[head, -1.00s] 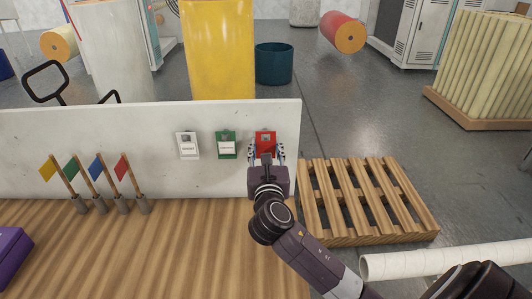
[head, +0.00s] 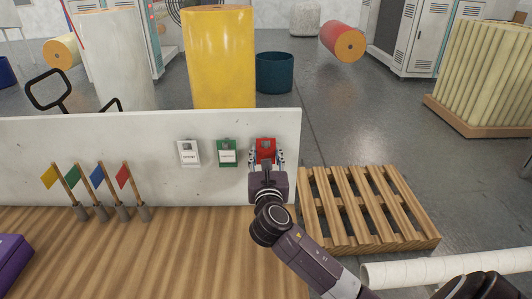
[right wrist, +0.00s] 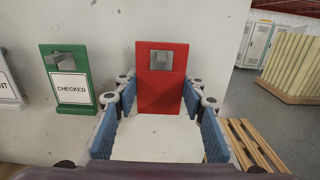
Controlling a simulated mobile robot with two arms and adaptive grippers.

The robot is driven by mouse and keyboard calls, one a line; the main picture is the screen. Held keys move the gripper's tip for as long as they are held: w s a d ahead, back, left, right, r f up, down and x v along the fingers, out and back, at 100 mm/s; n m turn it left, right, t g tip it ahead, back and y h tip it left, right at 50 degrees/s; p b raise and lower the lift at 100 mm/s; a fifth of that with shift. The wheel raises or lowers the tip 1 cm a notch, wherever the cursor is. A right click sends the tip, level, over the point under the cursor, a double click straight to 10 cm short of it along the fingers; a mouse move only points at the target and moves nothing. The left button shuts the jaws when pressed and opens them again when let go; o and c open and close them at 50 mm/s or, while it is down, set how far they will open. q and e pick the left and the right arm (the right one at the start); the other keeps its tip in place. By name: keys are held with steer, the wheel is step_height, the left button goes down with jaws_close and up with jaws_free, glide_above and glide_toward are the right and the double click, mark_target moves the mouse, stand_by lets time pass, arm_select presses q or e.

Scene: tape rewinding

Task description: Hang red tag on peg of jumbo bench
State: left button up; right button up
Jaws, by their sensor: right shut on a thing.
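The red tag (right wrist: 147,104) is upright in front of the white board (head: 90,150), near its right end. It also shows in the head view (head: 258,143). A grey square shows in its upper part; I cannot tell whether this is the peg end or an opening, nor whether the tag is clear of the board. My right gripper (right wrist: 160,110) is shut on the red tag, with blue finger pads on both sides. It also shows in the head view (head: 267,162). My left gripper is out of view.
A green CHECKED tag (right wrist: 72,88) hangs on a grey peg left of the red tag, with a white tag (head: 189,152) beyond it. Several small flags (head: 97,174) stand on the wooden bench (head: 190,255). A pallet (head: 368,208) lies on the floor to the right.

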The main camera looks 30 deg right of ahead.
steer(key=shift+f, duration=0.15)
steer(key=o, duration=0.7)
steer(key=shift+o, duration=1.1)
steer(key=shift+w+d+f, duration=0.1)
steer(key=shift+w+d, duration=0.05)
steer(key=v, duration=1.2)
